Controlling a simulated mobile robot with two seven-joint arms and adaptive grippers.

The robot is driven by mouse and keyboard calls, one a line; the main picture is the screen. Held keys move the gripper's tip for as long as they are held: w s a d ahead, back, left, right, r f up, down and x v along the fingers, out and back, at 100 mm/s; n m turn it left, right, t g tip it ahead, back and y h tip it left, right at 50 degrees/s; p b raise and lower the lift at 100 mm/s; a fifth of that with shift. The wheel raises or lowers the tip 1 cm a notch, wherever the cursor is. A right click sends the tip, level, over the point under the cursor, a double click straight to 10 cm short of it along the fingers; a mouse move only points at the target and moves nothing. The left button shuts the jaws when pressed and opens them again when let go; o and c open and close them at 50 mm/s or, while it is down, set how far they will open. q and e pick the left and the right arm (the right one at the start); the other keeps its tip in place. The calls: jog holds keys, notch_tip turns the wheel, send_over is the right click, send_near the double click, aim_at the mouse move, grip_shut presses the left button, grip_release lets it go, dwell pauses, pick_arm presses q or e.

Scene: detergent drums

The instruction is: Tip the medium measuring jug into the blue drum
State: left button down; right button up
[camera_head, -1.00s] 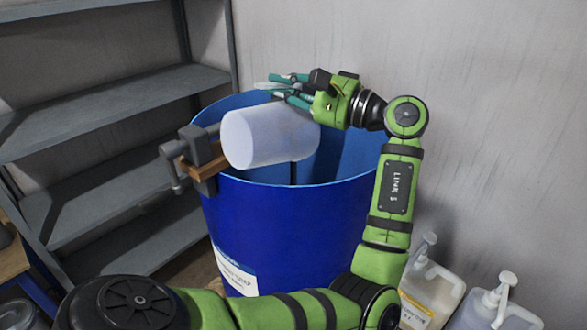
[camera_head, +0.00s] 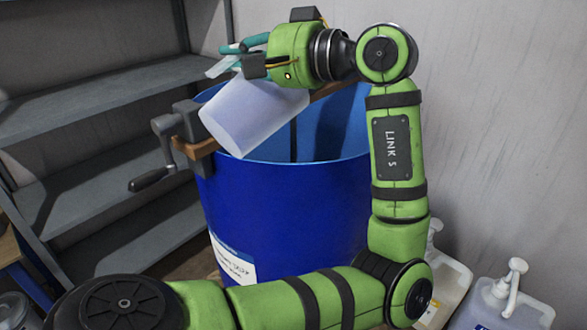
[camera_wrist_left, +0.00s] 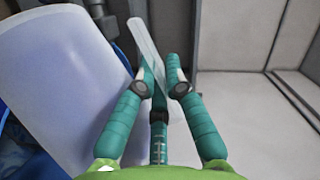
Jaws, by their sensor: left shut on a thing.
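The translucent white measuring jug (camera_head: 250,115) is in the air over the left rim of the blue drum (camera_head: 290,210), tilted, with its wide end low and to the left. I cannot tell whether liquid is in it. My left gripper (camera_head: 228,58) is above the jug, its teal fingers shut on the jug's clear handle. In the left wrist view the gripper (camera_wrist_left: 164,78) pinches the handle (camera_wrist_left: 146,42), and the jug body (camera_wrist_left: 60,70) fills the left side. The drum stands upright and open. Its bottom is hidden. My right gripper is out of view.
A clamp (camera_head: 187,119) with a crank sits at the drum's left rim, beside the jug, on a wooden bar (camera_head: 203,148). Grey shelves (camera_head: 100,100) stand behind left. A wall is behind right. Pump bottles (camera_head: 495,305) stand at the lower right.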

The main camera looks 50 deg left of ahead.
pick_arm(q)
jog(key=shift+s+n, duration=0.3)
jog(key=shift+s, duration=0.15)
jog(key=shift+w+r, duration=0.1)
jog(key=shift+r, duration=0.05)
jog(key=shift+w+a+r+n+t+h, duration=0.1)
jog(key=shift+r+n+t+h, duration=0.25)
jog(key=shift+n, duration=0.25)
jog(key=n+t, duration=0.1)
jog(key=r+n+p, duration=0.1)
jog(key=n, duration=0.1)
jog(key=shift+r+t+h, duration=0.25)
jog(key=shift+t, duration=0.1)
jog(key=n+t, duration=0.1)
jog(key=r+n, duration=0.1)
jog(key=n, duration=0.1)
jog(key=shift+s+r+t+h, duration=0.1)
jog(key=shift+s+t+h, duration=0.1)
jog(key=shift+t+h, duration=0.15)
jog(key=shift+r+n+t, duration=0.25)
jog(key=shift+n+t, duration=0.3)
jog(key=shift+n, duration=0.45)
jog(key=shift+w, duration=0.15)
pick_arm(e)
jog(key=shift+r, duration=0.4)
